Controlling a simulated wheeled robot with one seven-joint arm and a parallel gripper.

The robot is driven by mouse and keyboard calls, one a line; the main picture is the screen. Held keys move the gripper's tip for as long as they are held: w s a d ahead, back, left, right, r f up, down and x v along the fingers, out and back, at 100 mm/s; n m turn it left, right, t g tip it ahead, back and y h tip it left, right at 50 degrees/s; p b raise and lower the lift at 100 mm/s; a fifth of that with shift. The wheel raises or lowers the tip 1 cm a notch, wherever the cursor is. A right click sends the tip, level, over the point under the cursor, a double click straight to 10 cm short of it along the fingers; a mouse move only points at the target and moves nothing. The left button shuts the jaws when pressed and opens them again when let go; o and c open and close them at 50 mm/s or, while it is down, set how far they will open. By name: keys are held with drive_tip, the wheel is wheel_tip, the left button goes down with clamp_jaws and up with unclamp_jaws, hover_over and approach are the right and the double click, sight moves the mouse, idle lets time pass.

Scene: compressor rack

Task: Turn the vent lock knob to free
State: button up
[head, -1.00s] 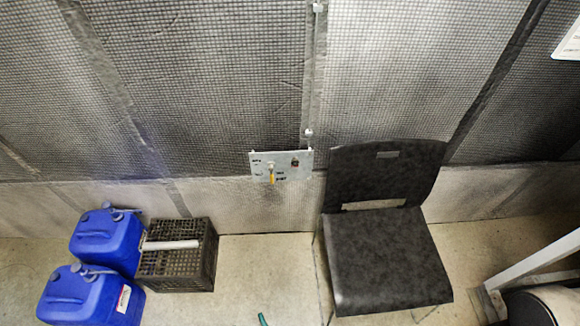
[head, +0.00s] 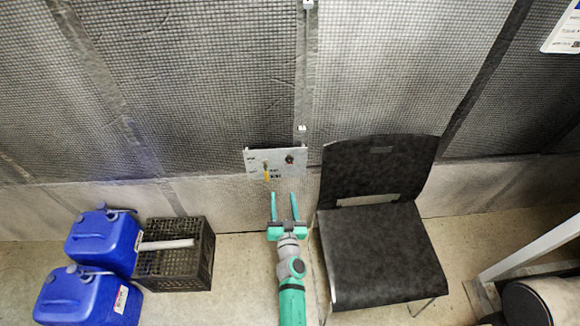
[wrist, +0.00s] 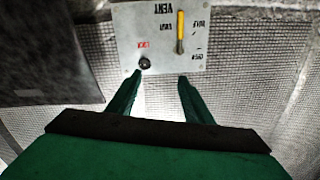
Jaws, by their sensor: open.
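The vent lock knob (head: 290,159) is a small dark round knob on the right half of a pale metal panel (head: 255,158) on the wall. In the wrist view the panel appears upside down, and the dark knob (wrist: 145,63) sits beside red lettering, just beyond the left fingertip. A yellow-handled lever (head: 267,173) is on the panel's other half; it also shows in the wrist view (wrist: 180,32). My green gripper (head: 284,195) is open and empty, its fingers pointing at the panel from below. In the wrist view its fingertips (wrist: 160,75) overlap the panel's edge.
A black chair (head: 378,245) stands close to the right of my arm. A dark crate (head: 175,268) and two blue canisters (head: 103,240) stand on the floor to the left. A white frame (head: 530,247) is at the right.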

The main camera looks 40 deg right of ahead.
drive_tip(key=h, duration=0.1)
approach(290, 161)
drive_tip(key=x, duration=0.6)
drive_tip(key=shift+w+r, duration=0.15)
drive_tip(key=shift+w+d, duration=0.2)
drive_tip(key=shift+w, duration=0.3)
drive_tip(key=shift+s, duration=0.1)
drive_tip(key=c, duration=1.1)
